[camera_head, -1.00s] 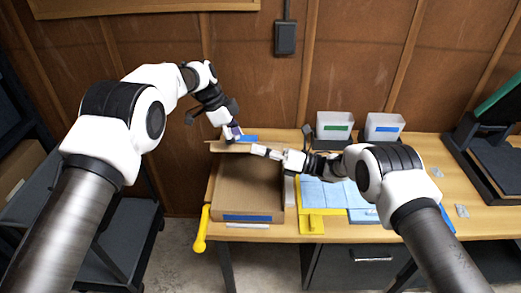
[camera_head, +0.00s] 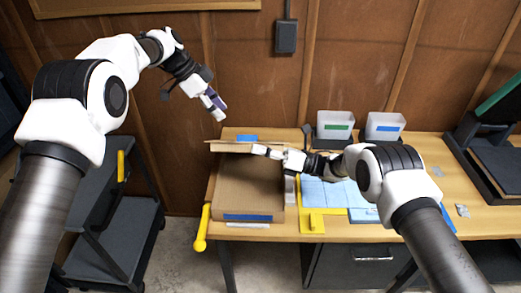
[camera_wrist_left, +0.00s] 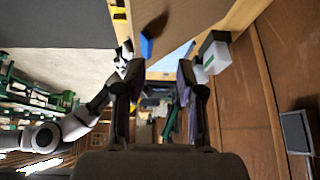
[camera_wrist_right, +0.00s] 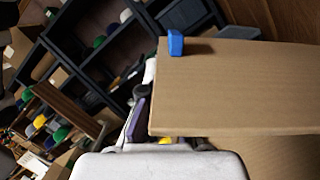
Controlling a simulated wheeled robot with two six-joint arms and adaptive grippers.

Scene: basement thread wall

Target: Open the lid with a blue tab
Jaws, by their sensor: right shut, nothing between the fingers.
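A cardboard box (camera_head: 245,187) with a blue strip on its front stands at the left end of the workbench. Its lid (camera_head: 228,147) is raised at the back and shows nearly edge-on; its exact angle is hard to tell. The blue tab (camera_head: 247,138) shows above the lid edge, and also in the right wrist view (camera_wrist_right: 175,43) and left wrist view (camera_wrist_left: 146,46). My right gripper (camera_head: 258,150) is shut and empty close against the lid; contact is unclear. My left gripper (camera_head: 215,105) is open and empty in the air above and left of the lid.
Two white bins (camera_head: 335,125) with green and blue labels stand at the back. Blue sheets and a yellow square (camera_head: 312,222) lie right of the box. A yellow handle (camera_head: 202,228) sticks out at the bench's left edge. A wooden wall is behind.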

